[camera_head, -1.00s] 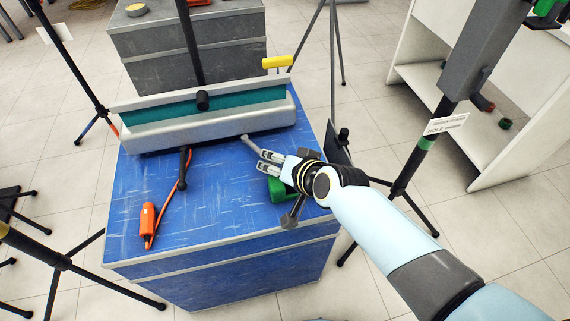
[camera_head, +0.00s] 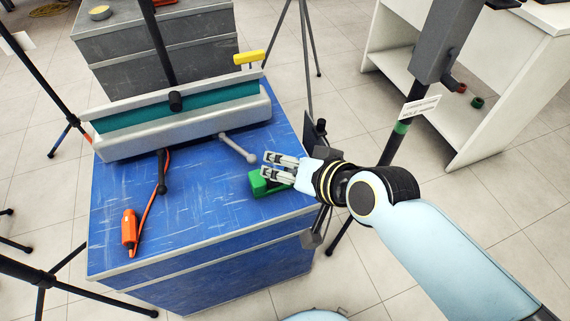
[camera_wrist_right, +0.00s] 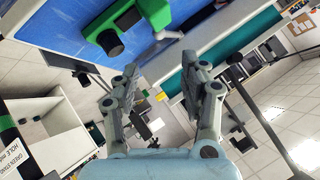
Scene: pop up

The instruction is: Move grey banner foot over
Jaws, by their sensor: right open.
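The grey banner foot (camera_head: 238,148) is a thin grey rod with a rounded end. It sticks out from the front of the long grey banner casing (camera_head: 190,126) across the blue tabletop. In the wrist view, a pale piece of the foot (camera_wrist_right: 166,36) shows beside a green object. My right gripper (camera_head: 267,165) is open and empty, its fingertips just right of the foot's free end, apart from it in the picture. In the wrist view the right gripper's fingers (camera_wrist_right: 158,75) stand spread. My left gripper is out of view.
A green object (camera_head: 258,185) lies partly under my right gripper. A black foot (camera_head: 161,172) and an orange tool (camera_head: 129,230) with a cord lie on the blue table (camera_head: 200,200). A black stand pole rises at right. The table's middle front is clear.

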